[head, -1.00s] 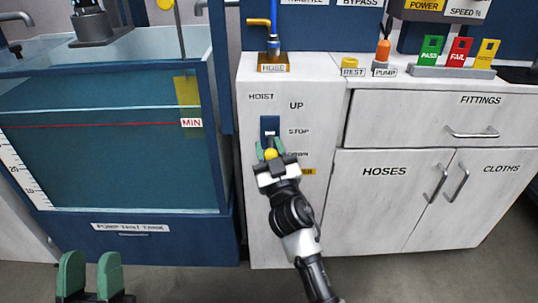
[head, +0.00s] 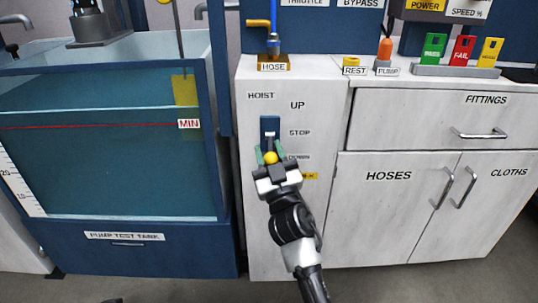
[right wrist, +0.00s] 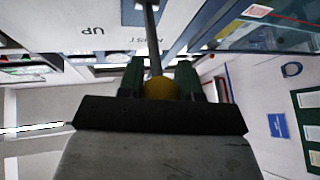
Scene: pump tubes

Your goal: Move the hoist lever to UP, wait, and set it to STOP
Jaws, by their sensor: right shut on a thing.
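The hoist lever has a yellow knob (head: 270,158) on a dark shaft. It sticks out from a blue slot plate (head: 270,126) on the white cabinet front, beside the labels UP, STOP and DOWN. My right gripper (head: 270,153) is shut on the knob, which appears level with the DOWN label. The lever points toward the camera, so its exact setting is hard to tell. In the right wrist view the yellow knob (right wrist: 160,88) sits between the green fingers, with the shaft running away to the panel. My left gripper is not clearly in view.
A water tank (head: 110,170) with a red MIN line stands left of the cabinet. Drawers and doors labelled FITTINGS, HOSES and CLOTHS (head: 410,200) are to the right. Green, red and yellow tags (head: 462,50) stand on the counter. The floor in front is clear.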

